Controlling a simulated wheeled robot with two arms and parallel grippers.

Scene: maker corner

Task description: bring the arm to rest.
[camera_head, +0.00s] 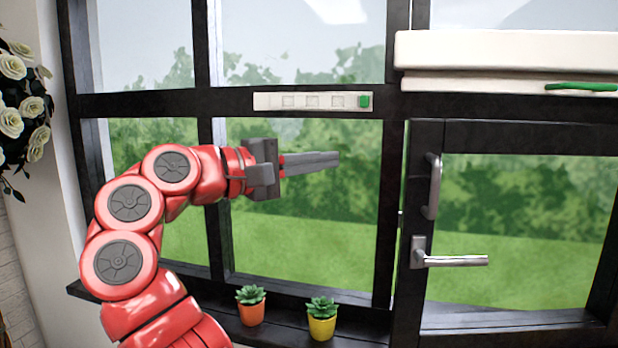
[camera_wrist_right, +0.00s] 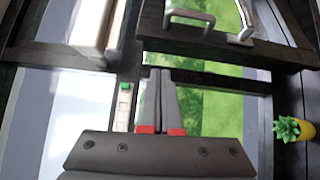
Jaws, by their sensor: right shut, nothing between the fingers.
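My right arm (camera_head: 128,205) is red with dark round joint caps. It rises from the bottom left of the head view and bends to the right in front of the window. My right gripper (camera_head: 335,159) is grey, points right, and its two long fingers lie together with nothing between them. The wrist view also shows my right gripper (camera_wrist_right: 160,75) shut and empty, with red parts at the finger bases. The fingers appear apart from the window frame, though the exact gap cannot be told. My left gripper is not in view.
A window panel (camera_head: 430,190) with a silver handle (camera_head: 455,260) is at the right. A white strip with a green end (camera_head: 312,101) and a white box (camera_head: 500,55) are above. An orange pot (camera_head: 251,312) and a yellow pot (camera_head: 322,327) with succulents stand on the sill.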

